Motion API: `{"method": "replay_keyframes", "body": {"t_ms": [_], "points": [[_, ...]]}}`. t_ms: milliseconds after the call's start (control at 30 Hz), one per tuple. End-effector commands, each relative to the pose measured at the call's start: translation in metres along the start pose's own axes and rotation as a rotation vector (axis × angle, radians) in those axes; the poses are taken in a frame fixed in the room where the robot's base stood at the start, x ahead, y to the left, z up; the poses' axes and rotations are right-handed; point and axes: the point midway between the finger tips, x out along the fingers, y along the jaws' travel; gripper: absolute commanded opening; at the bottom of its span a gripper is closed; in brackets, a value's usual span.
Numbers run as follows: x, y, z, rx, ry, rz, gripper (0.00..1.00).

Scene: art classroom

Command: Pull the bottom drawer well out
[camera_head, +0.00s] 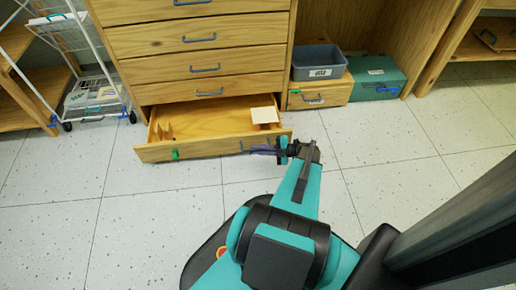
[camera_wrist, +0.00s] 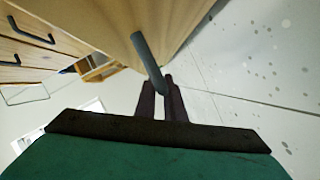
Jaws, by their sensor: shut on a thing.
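The bottom drawer (camera_head: 190,148) of the wooden cabinet is out from the cabinet front, so its inside shows. Inside it are a pale square piece (camera_head: 264,115) at the right and a small upright wooden piece at the left. My gripper (camera_head: 279,150) is at the right part of the drawer front. In the wrist view, my gripper (camera_wrist: 162,98) is shut on the lower end of the dark grey drawer handle (camera_wrist: 146,55). The fingers partly hide that end of the handle.
Several closed drawers with blue handles (camera_head: 205,68) are above. A grey bin (camera_head: 318,62) on a small wooden drawer unit (camera_head: 321,93) and a green box (camera_head: 376,78) stand at the right. A white wire rack (camera_head: 92,92) stands left. The tiled floor in front is clear.

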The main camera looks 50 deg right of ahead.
Motion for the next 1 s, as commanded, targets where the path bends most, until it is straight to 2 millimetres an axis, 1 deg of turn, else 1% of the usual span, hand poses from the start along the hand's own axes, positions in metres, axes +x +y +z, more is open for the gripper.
{"method": "replay_keyframes", "body": {"t_ms": [200,300,633,667,700,767,1000], "points": [[-0.010,-0.015,-0.022,0.003,-0.001,-0.001,0.00],[-0.013,-0.021,-0.029,0.003,-0.001,-0.002,0.00],[-0.014,-0.024,-0.030,0.001,-0.002,-0.002,0.00],[-0.014,-0.024,-0.030,0.001,-0.002,-0.002,0.11],[-0.014,-0.024,-0.030,0.001,-0.002,-0.002,0.18],[-0.014,-0.024,-0.030,0.001,-0.002,-0.001,0.28],[-0.014,-0.023,-0.030,0.001,-0.001,-0.001,0.28]]}}
